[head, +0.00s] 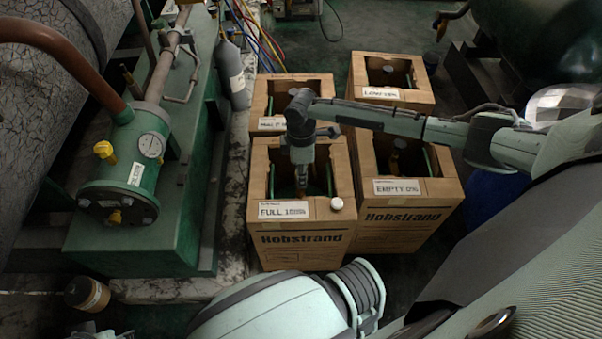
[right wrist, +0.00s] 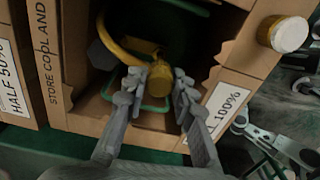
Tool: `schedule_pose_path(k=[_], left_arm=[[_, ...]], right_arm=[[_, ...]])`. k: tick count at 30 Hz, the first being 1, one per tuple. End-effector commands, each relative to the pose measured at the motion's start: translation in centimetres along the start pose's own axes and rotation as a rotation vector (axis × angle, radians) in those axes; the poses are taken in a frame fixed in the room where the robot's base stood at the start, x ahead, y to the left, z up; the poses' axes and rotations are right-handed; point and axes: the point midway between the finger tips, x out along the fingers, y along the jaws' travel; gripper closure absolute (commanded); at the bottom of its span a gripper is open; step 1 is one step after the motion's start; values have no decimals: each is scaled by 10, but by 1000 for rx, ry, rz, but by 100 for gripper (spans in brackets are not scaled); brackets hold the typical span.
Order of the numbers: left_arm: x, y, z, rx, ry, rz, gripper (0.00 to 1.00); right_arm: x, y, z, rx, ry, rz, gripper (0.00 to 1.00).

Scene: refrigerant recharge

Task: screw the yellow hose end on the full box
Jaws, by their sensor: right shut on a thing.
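The full box (head: 300,240) is a cardboard carton labelled FULL, front centre, with an open top. My right gripper (head: 301,188) points down into that opening. In the right wrist view, my right gripper (right wrist: 158,88) is shut on the yellow hose end (right wrist: 160,78), one finger on each side. The yellow hose (right wrist: 112,45) curves away from it inside the box. The fitting under the hose end is hidden, so I cannot tell whether they touch.
A white cap (head: 337,204) sits on the full box's front rim. The EMPTY box (head: 410,220) stands right beside it, with two more cartons behind, one labelled LOW (head: 395,95). A green machine with a gauge (head: 151,146) stands left. Coloured hoses (head: 262,38) lie behind.

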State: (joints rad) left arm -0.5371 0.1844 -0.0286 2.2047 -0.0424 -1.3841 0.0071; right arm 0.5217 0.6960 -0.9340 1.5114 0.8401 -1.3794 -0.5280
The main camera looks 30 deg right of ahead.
Motion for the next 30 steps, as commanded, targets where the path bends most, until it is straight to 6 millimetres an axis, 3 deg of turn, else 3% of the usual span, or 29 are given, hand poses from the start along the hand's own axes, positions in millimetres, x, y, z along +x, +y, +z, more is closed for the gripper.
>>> schedule_pose_path(k=[14, 30], left_arm=[[-46, -8, 1, -3, 20, -29, 54], [-53, 15, -48, 16, 236, 15, 54]], right_arm=[[18, 0, 0, -1, 1, 1, 100], [27, 0, 0, 0, 1, 1, 100]])
